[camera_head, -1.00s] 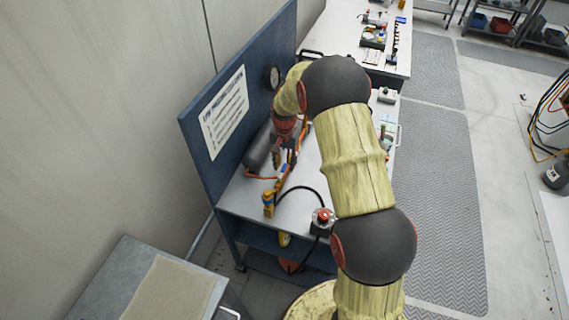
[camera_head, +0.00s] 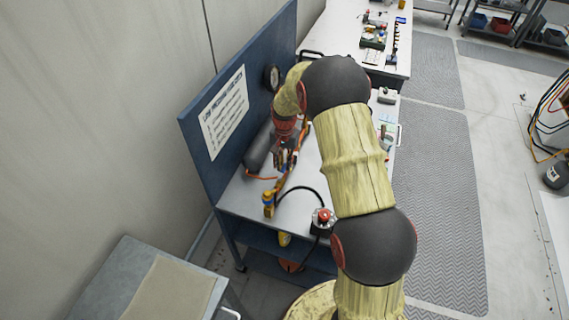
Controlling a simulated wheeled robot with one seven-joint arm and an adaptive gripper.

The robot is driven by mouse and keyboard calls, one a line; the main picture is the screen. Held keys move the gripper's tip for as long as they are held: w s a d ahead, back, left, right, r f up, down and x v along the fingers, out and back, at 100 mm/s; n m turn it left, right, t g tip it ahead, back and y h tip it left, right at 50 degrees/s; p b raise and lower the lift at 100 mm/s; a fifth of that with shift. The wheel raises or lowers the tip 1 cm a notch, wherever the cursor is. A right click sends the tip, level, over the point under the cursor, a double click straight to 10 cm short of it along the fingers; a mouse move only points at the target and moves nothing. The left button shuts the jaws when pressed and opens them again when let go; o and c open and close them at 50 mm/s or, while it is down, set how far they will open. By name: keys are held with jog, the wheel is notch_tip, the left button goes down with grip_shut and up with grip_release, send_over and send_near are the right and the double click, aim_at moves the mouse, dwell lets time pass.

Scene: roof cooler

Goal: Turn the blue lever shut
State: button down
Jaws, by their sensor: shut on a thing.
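My gripper (camera_head: 286,163) is at the bench top, below the red wrist of my arm. Its dark fingers point down at the orange pipe fitting (camera_head: 278,187) and are shut on the blue lever there. The lever is small and mostly hidden between the fingers, so its exact angle cannot be told. The orange fitting runs from under the gripper towards the front of the bench, ending at a yellow-orange upright part with a blue piece (camera_head: 268,203).
A dark grey cylinder (camera_head: 258,148) lies left of my gripper by the blue back panel (camera_head: 200,140). A red button box (camera_head: 323,217) sits at the bench's front right edge, with a black cable looping to the fitting. My arm covers the bench's right side.

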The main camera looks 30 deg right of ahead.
jog(key=shift+s+d+m, duration=0.1)
jog(key=shift+m, duration=0.2)
jog(key=s+m+p, duration=0.4)
jog(key=s+m, duration=0.3)
jog(key=m, duration=1)
jog(key=shift+s, duration=0.2)
jog(key=shift+m, duration=0.3)
dwell(0.3)
jog(key=c, duration=1.9)
grip_release()
jog(key=shift+o, duration=0.5)
